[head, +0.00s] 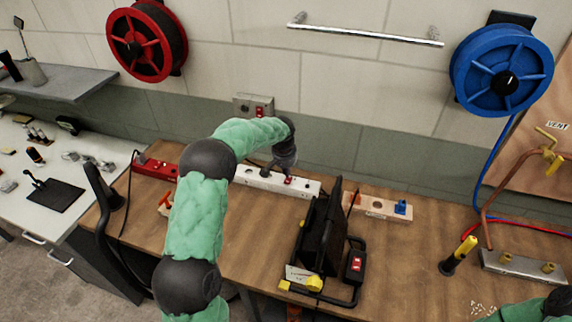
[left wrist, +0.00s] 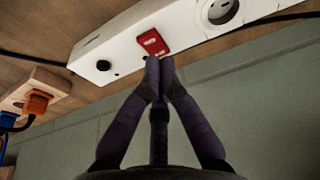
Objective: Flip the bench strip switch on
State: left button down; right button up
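The white bench strip (head: 308,187) lies along the back of the wooden bench, below the wall. Its red rocker switch (head: 288,180) shows just below my left gripper (head: 286,172) in the head view. In the left wrist view the red switch (left wrist: 152,41) is set in the white strip (left wrist: 120,45), beside a round socket. My left gripper (left wrist: 158,66) is shut and empty, its fingertips together at the switch's near edge. I cannot tell whether they touch it. The switch's tilt is unclear. My right gripper is out of view; only part of its arm shows.
A red power box (head: 156,168) sits left of the strip. A black stand (head: 322,235) rises in front, and a wooden block with a blue plug (head: 402,207) lies to the right. A wall box (head: 254,106) with a red switch is behind. A black cable crosses nearby.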

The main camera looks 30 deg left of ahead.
aim_at(286, 181)
pick_arm(q)
jog(key=shift+s+f, duration=0.15)
jog(key=shift+f, duration=0.85)
jog(key=shift+f, duration=0.2)
jog(key=shift+s+f+b, duration=0.2)
jog(key=shift+f+b, duration=0.1)
jog(key=shift+b, duration=0.15)
jog(key=shift+r, duration=0.1)
jog(key=shift+w+r, duration=0.1)
jog(key=shift+w, duration=0.15)
jog(key=shift+w+a+r+p, duration=0.1)
jog(key=shift+w+r+p, duration=0.05)
jog(key=shift+w+p, duration=0.4)
jog(key=shift+r, duration=0.1)
